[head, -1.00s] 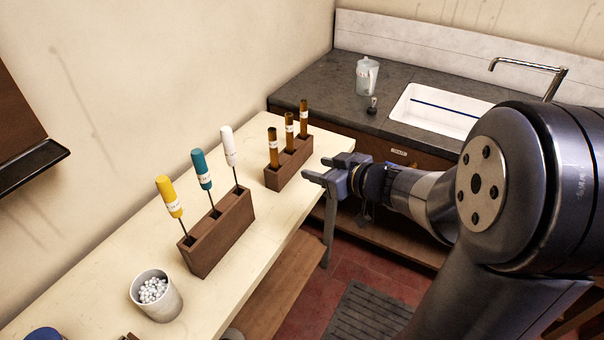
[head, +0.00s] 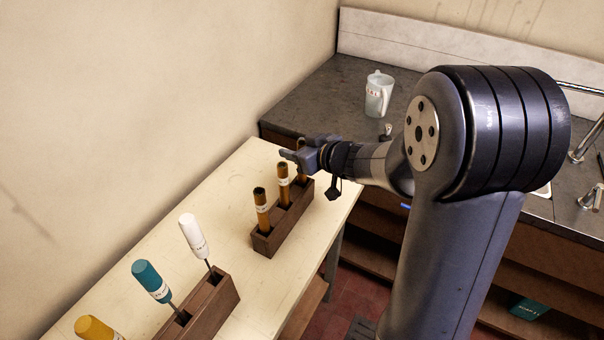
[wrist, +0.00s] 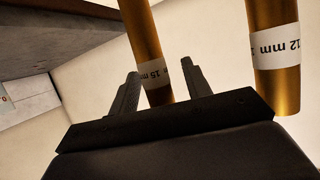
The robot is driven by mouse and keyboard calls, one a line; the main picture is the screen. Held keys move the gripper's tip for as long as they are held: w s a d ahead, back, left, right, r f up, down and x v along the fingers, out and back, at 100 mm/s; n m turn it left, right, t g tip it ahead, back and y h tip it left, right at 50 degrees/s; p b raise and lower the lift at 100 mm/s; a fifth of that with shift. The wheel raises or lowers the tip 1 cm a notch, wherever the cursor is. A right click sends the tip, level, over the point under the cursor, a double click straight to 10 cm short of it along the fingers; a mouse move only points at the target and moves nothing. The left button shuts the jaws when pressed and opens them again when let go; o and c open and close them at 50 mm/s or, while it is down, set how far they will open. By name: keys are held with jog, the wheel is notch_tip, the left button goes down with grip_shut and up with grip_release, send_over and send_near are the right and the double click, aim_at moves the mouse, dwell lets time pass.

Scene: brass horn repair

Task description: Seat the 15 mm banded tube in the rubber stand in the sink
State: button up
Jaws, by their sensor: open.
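The 15 mm banded tube (wrist: 143,35) is amber-brown with a white label band. In the wrist view it stands between the two fingers of my open gripper (wrist: 160,70); I cannot tell whether they touch it. In the head view, my gripper (head: 291,155) is at the top of the farthest tube (head: 303,173) in the wooden rack (head: 284,230). A 12 mm tube (wrist: 275,55) stands to the right in the wrist view. The sink (head: 545,189) is mostly hidden behind my arm, with only a white edge showing. The rubber stand is not visible.
Two more amber tubes stand in the rack, the middle one (head: 283,185) and the nearest (head: 261,210). A second wooden block (head: 210,310) holds yellow, teal and white handled tools. A translucent jug (head: 378,93) stands on the dark counter (head: 320,100).

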jog(key=shift+c, duration=0.3)
grip_shut()
dwell(0.4)
